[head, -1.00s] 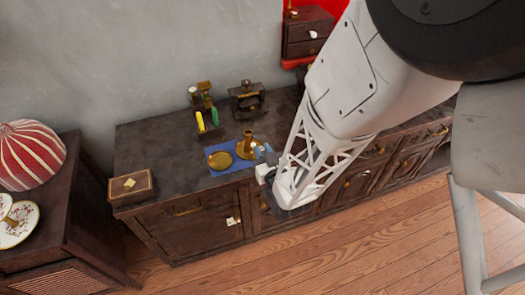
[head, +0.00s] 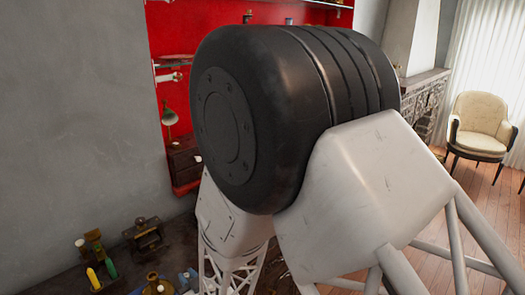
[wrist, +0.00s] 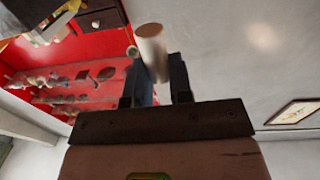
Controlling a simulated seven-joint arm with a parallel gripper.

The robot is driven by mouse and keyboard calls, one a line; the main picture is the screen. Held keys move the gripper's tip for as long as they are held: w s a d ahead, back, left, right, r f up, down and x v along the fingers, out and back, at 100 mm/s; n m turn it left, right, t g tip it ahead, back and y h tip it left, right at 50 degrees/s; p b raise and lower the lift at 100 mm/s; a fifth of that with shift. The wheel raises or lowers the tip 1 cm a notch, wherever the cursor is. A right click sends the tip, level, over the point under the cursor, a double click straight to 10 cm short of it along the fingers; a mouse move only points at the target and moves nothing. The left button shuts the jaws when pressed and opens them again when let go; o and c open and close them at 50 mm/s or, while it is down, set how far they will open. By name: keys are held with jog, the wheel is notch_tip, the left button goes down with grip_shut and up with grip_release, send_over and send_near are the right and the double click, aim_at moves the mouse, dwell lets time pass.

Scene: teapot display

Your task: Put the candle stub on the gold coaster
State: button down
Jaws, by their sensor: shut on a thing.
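In the wrist view, my gripper (wrist: 160,68) is shut on a pale, cream-coloured cylinder, the candle stub (wrist: 152,42), which sticks out past the fingertips. In the head view, a bit of bluish gripper (head: 188,279) shows at the bottom edge, beside a brass candlestick (head: 155,285); the stub cannot be made out there. The gold coaster is not visible now. It lies below the head view's lower edge or is hidden.
On the dark sideboard (head: 60,284) stand a yellow-and-green item (head: 100,275) and a dark brass-trimmed object (head: 147,235). A red shelf niche (head: 172,92) with a lamp (head: 169,120) is behind. My arm covers the middle of the head view.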

jog(key=w+d+f+m+t+h, duration=0.1)
jog(key=w+d+f+m+h, duration=0.25)
jog(key=w+d, duration=0.65)
jog(key=w+d+f+m+t+h, duration=0.2)
jog(key=w+d+f+h, duration=0.25)
jog(key=w+d, duration=0.55)
jog(key=w+d+f+m+t+h, duration=0.1)
jog(key=w+d+f+m+h, duration=0.2)
jog(key=w+d, duration=0.7)
jog(key=s+d+f, duration=0.2)
jog(key=d+f, duration=0.3)
jog(key=f, duration=0.4)
jog(key=s+d+f, duration=0.2)
jog(key=d+f, duration=0.3)
jog(key=f, duration=0.4)
jog(key=shift+h, duration=0.4)
